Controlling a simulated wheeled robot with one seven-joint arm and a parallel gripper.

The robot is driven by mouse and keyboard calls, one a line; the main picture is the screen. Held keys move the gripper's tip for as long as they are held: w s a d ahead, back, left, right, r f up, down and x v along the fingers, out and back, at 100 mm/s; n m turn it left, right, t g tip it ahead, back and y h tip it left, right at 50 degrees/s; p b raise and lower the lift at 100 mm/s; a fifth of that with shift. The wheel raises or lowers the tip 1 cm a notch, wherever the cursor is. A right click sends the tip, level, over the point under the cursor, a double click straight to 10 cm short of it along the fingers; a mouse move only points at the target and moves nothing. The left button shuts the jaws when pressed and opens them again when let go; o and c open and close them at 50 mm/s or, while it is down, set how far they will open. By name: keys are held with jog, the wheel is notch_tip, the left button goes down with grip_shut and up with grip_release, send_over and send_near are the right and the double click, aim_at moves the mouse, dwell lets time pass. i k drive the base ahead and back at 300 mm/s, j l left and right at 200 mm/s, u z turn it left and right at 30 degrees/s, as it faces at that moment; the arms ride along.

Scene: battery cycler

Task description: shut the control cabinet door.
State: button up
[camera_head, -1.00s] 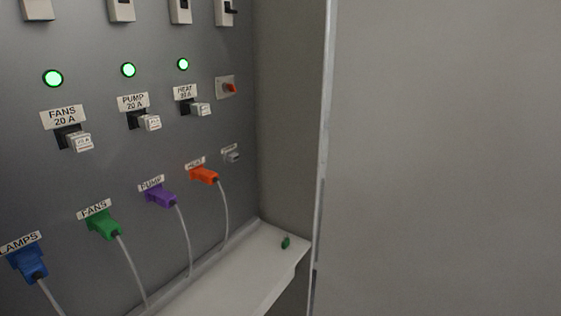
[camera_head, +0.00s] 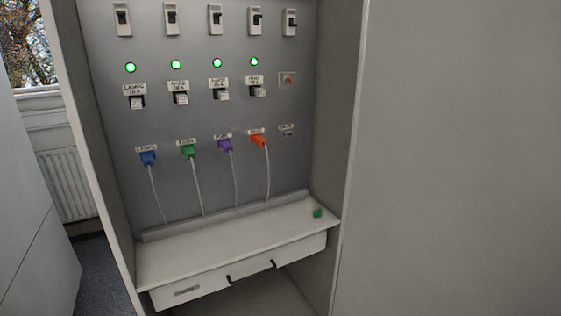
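The control cabinet (camera_head: 88,150) stands open in the head view, with its inside back panel in plain sight. A large flat grey panel (camera_head: 455,160) adjoins the cabinet's right front edge and fills the right of the view. It looks like the cabinet door swung open, but no handle or hinge shows, so I cannot be sure. My gripper is not in view.
Inside are switches, green lamps (camera_head: 176,64), coloured plugs (camera_head: 188,151) with hanging cables, and a shelf (camera_head: 215,240) bearing a small green object (camera_head: 318,212). Another grey panel (camera_head: 35,210) stands at the left, with dark floor (camera_head: 98,270) between it and the cabinet.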

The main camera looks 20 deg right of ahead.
aim_at(454, 206)
jog(key=k+l+u, duration=0.2)
jog(key=l, duration=0.4)
jog(key=k+l+u, duration=0.15)
jog(key=k+l, duration=0.25)
jog(key=l, duration=0.2)
jog(key=k+l+u, duration=0.2)
jog(key=k+l, duration=0.15)
jog(key=l, duration=0.15)
jog(key=k+l+u, duration=0.15)
jog(key=k+l, duration=0.25)
jog(key=l+u, duration=0.15)
jog(key=l, duration=0.4)
jog(key=k+l+u, duration=0.1)
jog(key=l, duration=0.5)
jog(key=k+l+u, duration=0.15)
jog(key=l, duration=0.4)
jog(key=l+u, duration=0.1)
jog(key=l, duration=0.45)
jog(key=i+l, duration=0.1)
jog(key=l, duration=0.35)
jog(key=i+l+u, duration=0.1)
jog(key=l, duration=0.3)
jog(key=i+l, duration=0.1)
jog(key=l, duration=0.35)
